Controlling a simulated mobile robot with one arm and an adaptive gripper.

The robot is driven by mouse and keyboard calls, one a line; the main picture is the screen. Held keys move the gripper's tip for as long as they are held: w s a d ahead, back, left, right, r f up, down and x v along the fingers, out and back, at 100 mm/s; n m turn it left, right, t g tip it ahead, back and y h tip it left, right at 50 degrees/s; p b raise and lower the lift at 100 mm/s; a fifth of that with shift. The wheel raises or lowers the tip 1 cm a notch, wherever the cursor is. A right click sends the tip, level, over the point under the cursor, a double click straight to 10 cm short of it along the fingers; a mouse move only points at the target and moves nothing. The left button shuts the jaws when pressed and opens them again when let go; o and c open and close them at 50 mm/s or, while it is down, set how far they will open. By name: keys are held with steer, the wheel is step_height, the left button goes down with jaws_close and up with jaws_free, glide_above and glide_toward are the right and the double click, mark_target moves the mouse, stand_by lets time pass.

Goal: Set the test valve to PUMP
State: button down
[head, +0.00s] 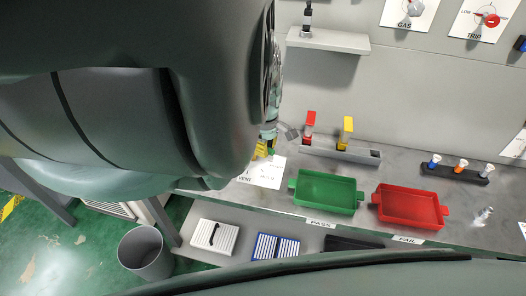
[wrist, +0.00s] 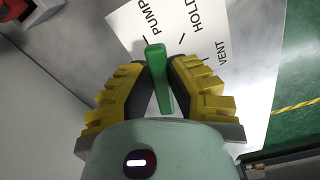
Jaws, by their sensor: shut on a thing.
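The test valve's green lever (wrist: 158,75) stands between the yellow fingers of my gripper (wrist: 158,80) in the wrist view. The fingers are shut on it. Its far end points up the picture, nearest the word PUMP on the white label card (wrist: 125,22); HOLD and VENT lie to the right. The pivot is hidden by my gripper. In the head view my gripper (head: 264,149) is low at the bench's left end, partly behind my arm. The card (head: 265,175) shows there with VENT readable; the lever cannot be made out clearly.
A green PASS tray (head: 326,208) and a red FAIL tray (head: 410,224) stand to the right on the bench. A grey holder (head: 340,150) with red and yellow pieces is behind them. A shelf (head: 328,41) juts from the wall above. A bin (head: 145,252) stands on the floor.

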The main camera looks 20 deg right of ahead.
steer(key=shift+w+d+n+b, duration=0.3)
steer(key=shift+n+b, duration=0.2)
steer(key=shift+n, duration=0.35)
steer(key=shift+w+d+n+b, duration=0.2)
steer(key=shift+n+b, duration=0.25)
steer(key=shift+n, duration=0.4)
steer(key=c, duration=0.9)
jaws_free()
step_height(320, 180, up, 8)
steer(key=shift+f, duration=0.25)
